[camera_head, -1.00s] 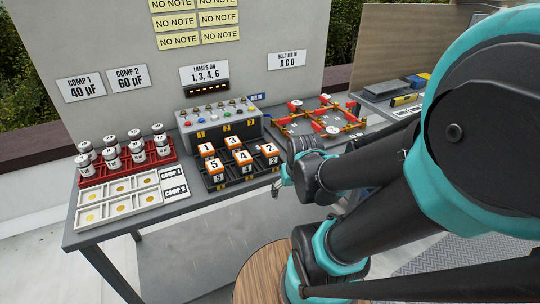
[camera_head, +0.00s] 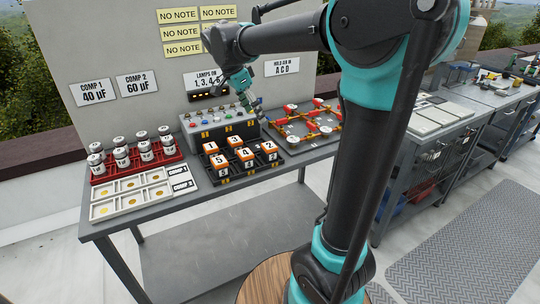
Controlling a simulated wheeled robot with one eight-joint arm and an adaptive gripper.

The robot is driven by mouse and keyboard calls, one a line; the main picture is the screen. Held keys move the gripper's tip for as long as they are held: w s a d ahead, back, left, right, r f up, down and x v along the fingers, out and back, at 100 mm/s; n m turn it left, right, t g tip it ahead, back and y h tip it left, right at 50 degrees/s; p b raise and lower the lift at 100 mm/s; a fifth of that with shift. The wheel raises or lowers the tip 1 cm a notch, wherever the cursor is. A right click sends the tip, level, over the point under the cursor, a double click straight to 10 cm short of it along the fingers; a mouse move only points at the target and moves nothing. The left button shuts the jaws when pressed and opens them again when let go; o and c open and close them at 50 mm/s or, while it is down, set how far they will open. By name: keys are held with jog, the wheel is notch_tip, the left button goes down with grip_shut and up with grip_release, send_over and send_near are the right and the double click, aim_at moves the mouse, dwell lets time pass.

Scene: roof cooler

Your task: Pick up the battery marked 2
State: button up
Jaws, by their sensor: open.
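The battery marked 2 (camera_head: 269,147) is an orange block with a white numbered top. It sits at the right end of a black rack (camera_head: 222,182) on the workbench. Batteries marked 1 (camera_head: 211,147), 3 (camera_head: 235,141), 4 (camera_head: 245,154) and 5 (camera_head: 219,160) stand beside it in the same rack. My gripper (camera_head: 260,117) is open and points downward, above and behind the battery marked 2, close to the right end of the grey control box. It is small in the picture, and nothing shows in its jaws.
The grey control box (camera_head: 208,132) with coloured buttons stands behind the rack. A frame with red and yellow bars (camera_head: 305,121) lies to the right. A red tray (camera_head: 103,178) of white cylinders and a white compartment tray (camera_head: 130,202) are at left. A board with notes rises behind.

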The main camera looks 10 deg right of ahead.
send_over(269, 145)
jog(key=a, duration=0.2)
jog(key=shift+m, duration=0.3)
notch_tip(269, 145, down, 10)
jog(key=shift+s+d+r, duration=0.1)
jog(key=shift+s+d, duration=0.05)
jog(key=shift+s+x, duration=0.15)
jog(key=shift+x, duration=1.25)
jog(key=shift+s+x, duration=0.2)
jog(key=shift+x, duration=1.2)
jog(key=shift+w, duration=0.15)
jog(key=shift+c, duration=0.3)
jog(key=c, duration=1.5)
